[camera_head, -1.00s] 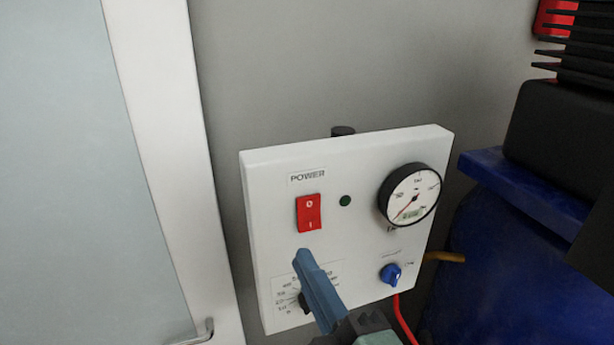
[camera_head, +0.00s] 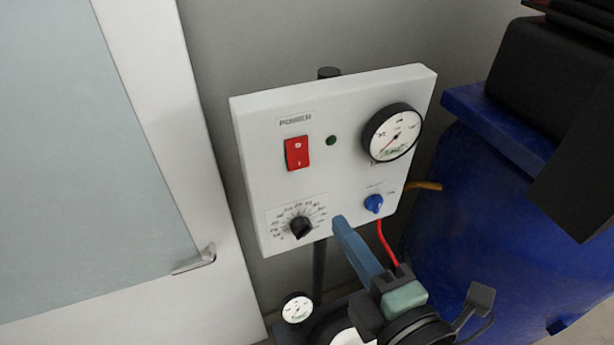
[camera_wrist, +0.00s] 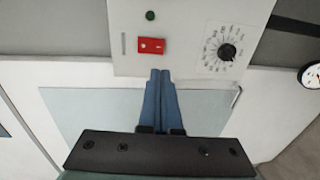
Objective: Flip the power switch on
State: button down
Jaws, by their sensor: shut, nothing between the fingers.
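The red power switch (camera_head: 297,152) sits on the upper left of a white control panel (camera_head: 334,184), under a POWER label, with the 0 end up and the I end down. In the wrist view the switch (camera_wrist: 151,45) lies just beyond the fingertips and appears sideways. A small dark green lamp (camera_head: 331,140) is beside it. My gripper (camera_head: 338,220), with blue fingers, is shut and empty, below and right of the switch near the panel's lower edge. In the wrist view my gripper (camera_wrist: 160,72) shows its fingers together. I see no contact with the switch.
The panel also carries a black dial (camera_head: 301,227), a round gauge (camera_head: 392,134) and a blue knob (camera_head: 374,204) with a red cable below. A blue tank (camera_head: 465,220) stands to the right. A glass door with a handle (camera_head: 197,261) is to the left.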

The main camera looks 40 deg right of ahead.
jog(key=w+b, duration=0.2)
jog(key=b, duration=0.7)
send_near(299, 166)
jog(key=shift+w+f+b, duration=0.1)
jog(key=shift+f+b, duration=0.05)
jog(key=shift+b, duration=0.35)
jog(key=b, duration=0.3)
jog(key=p+x, duration=0.1)
jog(key=x, duration=0.1)
jog(key=p+x, duration=0.1)
jog(key=x, duration=0.1)
jog(key=p+x, duration=0.1)
jog(key=shift+w+d+r, duration=0.15)
jog(key=shift+w+r, duration=0.1)
jog(key=shift+w, duration=0.15)
jog(key=shift+w+d+f+p, duration=0.1)
jog(key=shift+w+f+p, duration=0.05)
jog(key=shift+w+p, duration=0.25)
jog(key=shift+f, duration=0.1)
